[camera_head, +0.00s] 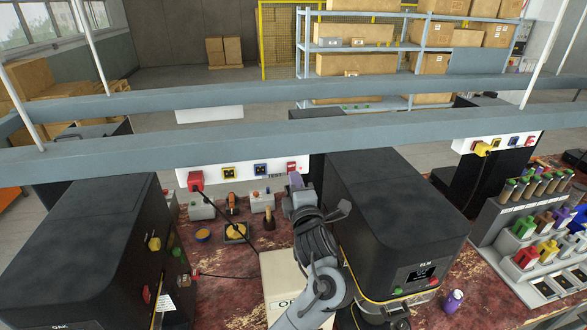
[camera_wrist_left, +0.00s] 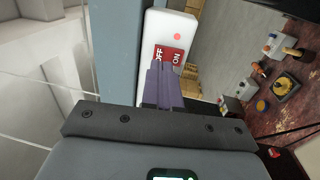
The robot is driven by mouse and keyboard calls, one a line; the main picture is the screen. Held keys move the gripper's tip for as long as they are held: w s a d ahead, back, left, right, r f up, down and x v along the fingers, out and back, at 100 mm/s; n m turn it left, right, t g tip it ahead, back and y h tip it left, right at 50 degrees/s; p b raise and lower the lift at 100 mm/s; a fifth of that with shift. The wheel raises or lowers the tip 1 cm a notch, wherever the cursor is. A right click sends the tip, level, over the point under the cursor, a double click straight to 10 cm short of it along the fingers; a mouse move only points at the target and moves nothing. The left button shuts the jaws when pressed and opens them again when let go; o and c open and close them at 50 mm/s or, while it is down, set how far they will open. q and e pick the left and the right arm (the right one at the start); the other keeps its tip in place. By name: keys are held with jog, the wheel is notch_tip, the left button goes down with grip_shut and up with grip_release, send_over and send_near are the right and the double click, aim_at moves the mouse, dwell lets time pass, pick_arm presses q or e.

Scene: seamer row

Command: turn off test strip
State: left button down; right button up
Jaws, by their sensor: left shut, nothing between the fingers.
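The test strip (camera_head: 230,174) is a long white power strip under the grey rail, with a red plug (camera_head: 195,180), yellow and blue sockets and a red switch (camera_head: 291,166) at its right end. In the left wrist view the red rocker switch (camera_wrist_left: 171,54) shows OFF and ON lettering, and a red light (camera_wrist_left: 177,22) sits beyond it. Which way the rocker is tipped I cannot tell. My left gripper (camera_head: 296,182) is shut and empty, its purple fingertips (camera_wrist_left: 157,64) at the switch's near edge on the OFF side. Contact is unclear. My right gripper is not in view.
Black machines stand left (camera_head: 82,240) and right (camera_head: 385,205) of my left arm. A black cable runs from the red plug across the bench. Small grey boxes (camera_head: 201,211) and a yellow-topped item (camera_head: 236,231) sit below the strip. Another white strip (camera_head: 498,144) is farther right.

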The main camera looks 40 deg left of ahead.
aim_at(291, 169)
pick_arm(q)
jog(key=shift+p+x, duration=0.45)
jog(key=shift+x, duration=0.95)
